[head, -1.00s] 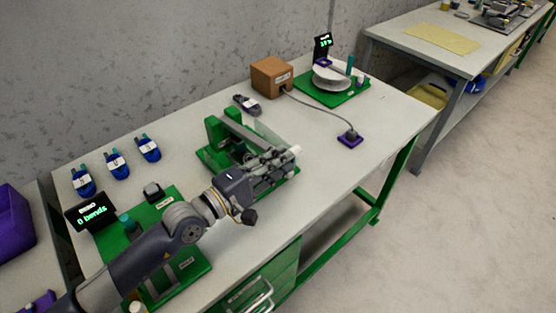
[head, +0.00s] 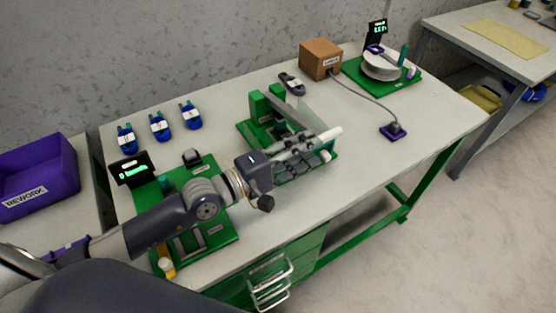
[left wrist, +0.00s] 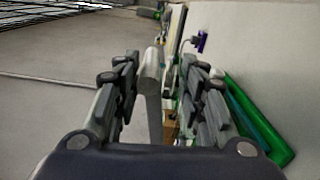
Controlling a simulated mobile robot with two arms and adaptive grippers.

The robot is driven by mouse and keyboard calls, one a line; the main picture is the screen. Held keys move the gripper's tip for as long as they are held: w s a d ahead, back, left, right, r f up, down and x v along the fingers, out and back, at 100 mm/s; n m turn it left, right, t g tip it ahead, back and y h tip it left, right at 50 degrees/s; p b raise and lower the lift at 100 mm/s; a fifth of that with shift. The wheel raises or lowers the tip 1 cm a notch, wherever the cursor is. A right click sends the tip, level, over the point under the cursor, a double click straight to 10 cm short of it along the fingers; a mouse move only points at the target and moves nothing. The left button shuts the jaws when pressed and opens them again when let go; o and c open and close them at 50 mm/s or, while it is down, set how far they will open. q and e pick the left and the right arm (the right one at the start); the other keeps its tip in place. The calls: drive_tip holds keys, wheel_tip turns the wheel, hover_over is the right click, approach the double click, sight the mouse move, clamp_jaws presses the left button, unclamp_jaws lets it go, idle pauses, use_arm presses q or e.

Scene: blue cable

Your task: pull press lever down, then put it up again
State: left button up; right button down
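The press (head: 257,106) has a green base and upright and stands in the middle of the workbench. Its grey lever slopes from the upright toward the front right and ends in a pale handle (head: 333,132). My left gripper (head: 308,152) is at the handle end, over the front part of the press. In the left wrist view, the pale handle (left wrist: 152,70) lies between the two spread fingers of this gripper (left wrist: 160,95), closer to the left finger. Contact cannot be told. The fingers hide part of the lever and press. My right gripper is not in view.
A green fixture board with a display (head: 132,168) lies under my left arm. A brown box (head: 320,58), a purple plug block (head: 393,131) and a green spool station (head: 382,68) are farther right. The bench's front right is clear.

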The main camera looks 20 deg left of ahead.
use_arm(q)
drive_tip(key=v, duration=0.8)
drive_tip(key=shift+a, duration=0.2)
drive_tip(key=shift+s, duration=0.1)
drive_tip(key=shift+c, duration=0.3)
